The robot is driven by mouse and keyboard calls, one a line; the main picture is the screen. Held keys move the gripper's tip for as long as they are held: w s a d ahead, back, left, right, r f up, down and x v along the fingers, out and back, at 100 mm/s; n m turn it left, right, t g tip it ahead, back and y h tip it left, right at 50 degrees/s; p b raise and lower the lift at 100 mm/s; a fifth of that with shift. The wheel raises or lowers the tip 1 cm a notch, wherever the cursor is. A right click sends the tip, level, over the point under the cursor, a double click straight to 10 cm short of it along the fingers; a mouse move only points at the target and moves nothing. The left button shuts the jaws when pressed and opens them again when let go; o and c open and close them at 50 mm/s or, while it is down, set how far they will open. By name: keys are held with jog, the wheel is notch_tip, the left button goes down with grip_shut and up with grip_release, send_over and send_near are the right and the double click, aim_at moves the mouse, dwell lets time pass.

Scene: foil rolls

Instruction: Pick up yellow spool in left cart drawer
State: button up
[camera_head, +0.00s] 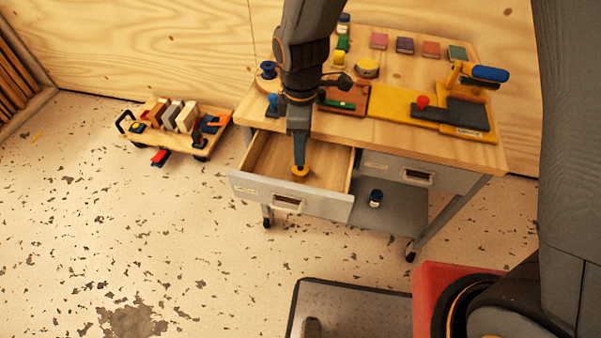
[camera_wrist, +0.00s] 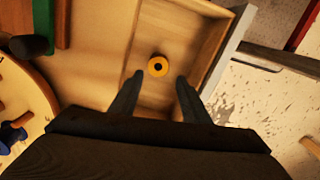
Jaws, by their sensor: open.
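The yellow spool (camera_wrist: 157,66) stands on end on the floor of the open left drawer (camera_head: 268,155), its dark centre hole facing up. In the head view the spool (camera_head: 302,173) shows just below my gripper (camera_head: 299,150), partly hidden by it. In the wrist view my gripper (camera_wrist: 158,95) is open, with its two fingers apart and nothing between them. The spool lies a little beyond the fingertips, near the middle of the gap, and the fingers look clear of it.
The drawer walls (camera_wrist: 218,58) stand close on the right. The cart top (camera_head: 480,150) holds blocks, a yellow mat, a clamp-like tool and spools, including a blue one (camera_head: 268,70). A dark jar (camera_head: 375,198) stands on the lower shelf. A low wooden trolley (camera_head: 165,135) stands at left.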

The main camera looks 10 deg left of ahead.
aim_at(300, 174)
notch_tip(300, 174, down, 8)
jog(key=shift+w+a+f, duration=0.1)
jog(key=shift+w, duration=0.05)
dwell(0.4)
jog(key=c, duration=0.8)
